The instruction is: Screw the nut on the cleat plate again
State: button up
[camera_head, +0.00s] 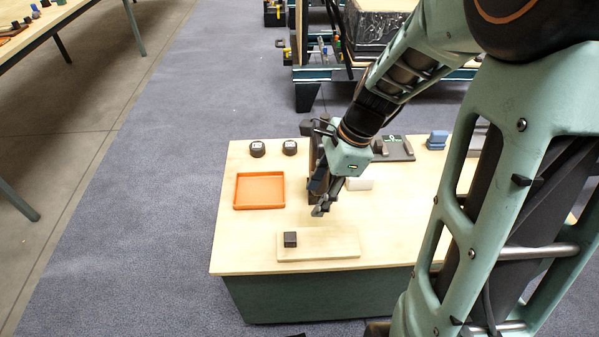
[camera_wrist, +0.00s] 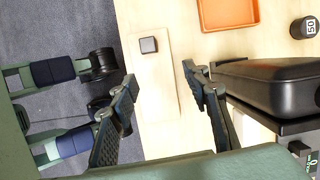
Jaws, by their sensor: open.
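A pale wooden plate (camera_head: 340,244) lies flat near the table's front edge, with a small dark square block (camera_head: 290,239) on its left part. In the wrist view the plate (camera_wrist: 160,90) lies between and beyond my fingers, with the dark block (camera_wrist: 148,45) toward its top end. I cannot tell whether this block is the nut, and no thread shows. My gripper (camera_head: 322,209) is open and empty above and behind the plate, apart from the block. Its two spread fingers also show in the wrist view (camera_wrist: 162,78).
An orange tray (camera_head: 236,190) lies at the table's left. Two dark round pieces (camera_head: 257,148) (camera_head: 289,147) stand behind it. A white block (camera_head: 362,184) is beside my gripper. A grey plate with parts (camera_head: 393,150) and a blue item (camera_head: 437,139) lie at the back right.

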aim_at(290, 237)
jog(key=shift+m+y, duration=0.4)
jog(key=shift+m, duration=0.1)
jog(key=b+x, duration=0.1)
jog(key=x, duration=0.3)
jog(key=s+b+x, duration=0.1)
jog(key=x, duration=0.4)
jog(key=s+b+x, duration=0.1)
jog(key=b+x, duration=0.1)
jog(key=x, duration=0.3)
jog(key=shift+s+a, duration=0.1)
jog(key=shift+a, duration=0.25)
jog(key=shift+c, duration=0.2)
grip_shut()
jog(key=m, duration=0.2)
jog(key=m+t, duration=0.1)
jog(key=m, duration=0.2)
jog(key=shift+s+t+h, duration=0.2)
jog(key=shift+t+h, duration=0.1)
jog(key=m+t, duration=0.1)
jog(key=m, duration=0.3)
jog(key=shift+h+b, duration=0.4)
jog(key=shift+s+a+m+t+h, duration=0.15)
jog(key=shift+m+t+h, duration=0.15)
jog(key=shift+m, duration=0.5)
jog(key=shift+b, duration=0.55)
jog(key=shift+f+m+b, duration=0.1)
jog(key=shift+m+b, duration=0.4)
jog(key=shift+b, duration=0.15)
